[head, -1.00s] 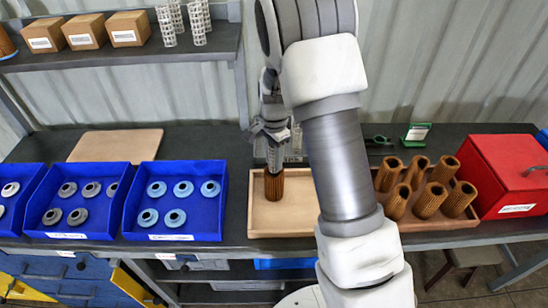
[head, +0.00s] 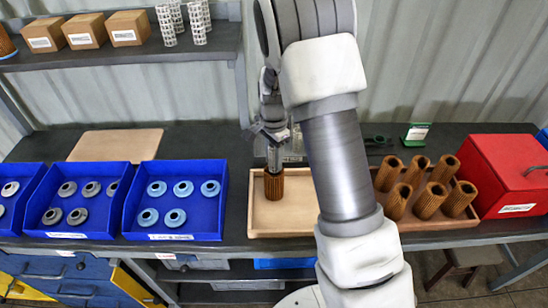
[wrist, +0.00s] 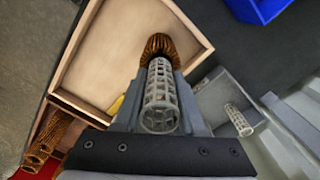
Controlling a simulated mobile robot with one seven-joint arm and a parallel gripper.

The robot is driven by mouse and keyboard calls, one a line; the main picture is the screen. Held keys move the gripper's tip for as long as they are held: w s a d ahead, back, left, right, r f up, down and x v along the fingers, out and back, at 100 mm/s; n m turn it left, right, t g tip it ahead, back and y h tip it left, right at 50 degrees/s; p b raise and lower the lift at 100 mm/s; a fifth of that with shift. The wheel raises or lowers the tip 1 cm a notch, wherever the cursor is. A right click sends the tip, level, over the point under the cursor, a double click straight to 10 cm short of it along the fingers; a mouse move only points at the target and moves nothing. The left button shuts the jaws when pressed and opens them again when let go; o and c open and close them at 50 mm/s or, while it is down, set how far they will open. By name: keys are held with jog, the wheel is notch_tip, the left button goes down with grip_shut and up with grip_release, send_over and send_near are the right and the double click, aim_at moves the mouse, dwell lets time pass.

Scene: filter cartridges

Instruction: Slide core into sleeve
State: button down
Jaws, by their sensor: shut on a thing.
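A brown pleated sleeve (head: 274,187) stands upright in the left part of the wooden tray (head: 262,228). It also shows in the wrist view (wrist: 158,44). My gripper (head: 271,143) is above the sleeve, shut on a pale perforated core (head: 273,160). In the wrist view the core (wrist: 160,98) lies between the two fingers, and its far end meets the sleeve's open top. The core looks in line with the sleeve. How deep its end sits inside is hidden.
Several spare sleeves (head: 430,200) stand at the tray's right. Another core (wrist: 238,120) lies in a grey bin (wrist: 220,92). Blue bins (head: 180,229) with end caps are at left, a red box (head: 505,180) at right. Spare cores (head: 166,27) stand on the shelf.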

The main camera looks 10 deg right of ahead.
jog(key=shift+f+b, duration=0.8)
jog(key=shift+f, duration=0.4)
jog(key=shift+c, duration=2.1)
grip_release()
jog(key=shift+r, duration=0.1)
notch_tip(320, 180, up, 16)
jog(key=shift+r, duration=0.65)
